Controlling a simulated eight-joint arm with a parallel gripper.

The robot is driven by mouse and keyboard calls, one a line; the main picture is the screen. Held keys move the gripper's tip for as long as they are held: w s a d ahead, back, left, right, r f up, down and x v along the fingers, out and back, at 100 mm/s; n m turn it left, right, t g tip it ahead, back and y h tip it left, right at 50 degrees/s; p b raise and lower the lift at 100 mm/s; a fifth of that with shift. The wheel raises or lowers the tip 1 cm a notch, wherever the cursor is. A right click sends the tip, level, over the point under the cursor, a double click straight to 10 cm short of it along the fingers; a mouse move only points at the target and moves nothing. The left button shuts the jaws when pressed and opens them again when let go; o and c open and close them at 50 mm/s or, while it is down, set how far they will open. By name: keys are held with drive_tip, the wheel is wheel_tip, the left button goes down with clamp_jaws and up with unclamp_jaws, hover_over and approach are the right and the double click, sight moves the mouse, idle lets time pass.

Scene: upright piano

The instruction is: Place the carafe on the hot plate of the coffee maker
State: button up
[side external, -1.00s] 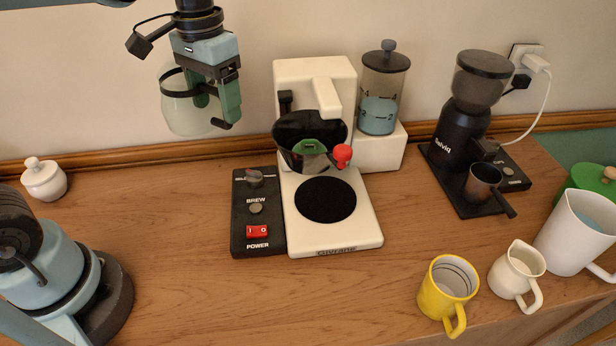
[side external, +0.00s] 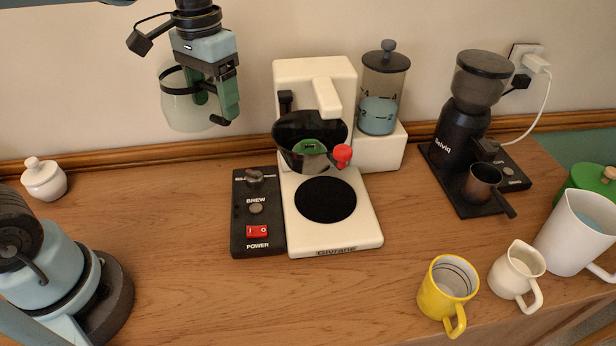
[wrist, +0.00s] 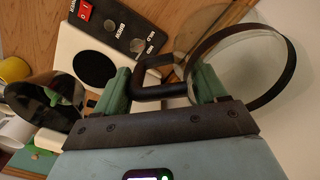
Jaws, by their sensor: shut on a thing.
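The carafe (side external: 184,108) is a clear glass jug with a black rim band and black handle. My gripper (side external: 213,97) is shut on the carafe's handle and holds it in the air, left of the coffee maker. In the wrist view the black handle (wrist: 152,80) sits between my green fingers (wrist: 162,95), and the glass (wrist: 245,65) is to the right. The white coffee maker (side external: 364,222) stands on the counter. Its round black hot plate (side external: 325,200) is bare and also shows in the wrist view (wrist: 95,68).
The black filter basket (side external: 309,137) with a red knob hangs above the rear of the hot plate. A black control panel (side external: 258,222) is at its left. A white lidded pot (side external: 43,179) stands far left. A grinder (side external: 462,132), yellow mug (side external: 447,290) and jugs stand right.

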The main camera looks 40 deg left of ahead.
drive_tip(key=shift+s+n, duration=0.3)
drive_tip(key=shift+s, duration=0.25)
drive_tip(key=s+f+n, duration=0.5)
drive_tip(key=s+n, duration=0.3)
drive_tip(key=s, duration=0.4)
drive_tip(key=shift+s+f, duration=0.15)
drive_tip(key=shift+f, duration=2)
drive_tip(key=shift+s+f, duration=0.1)
drive_tip(key=shift+f, duration=2.05)
drive_tip(key=shift+f, duration=0.1)
drive_tip(key=o, duration=1.6)
drive_tip(key=shift+c, duration=0.2)
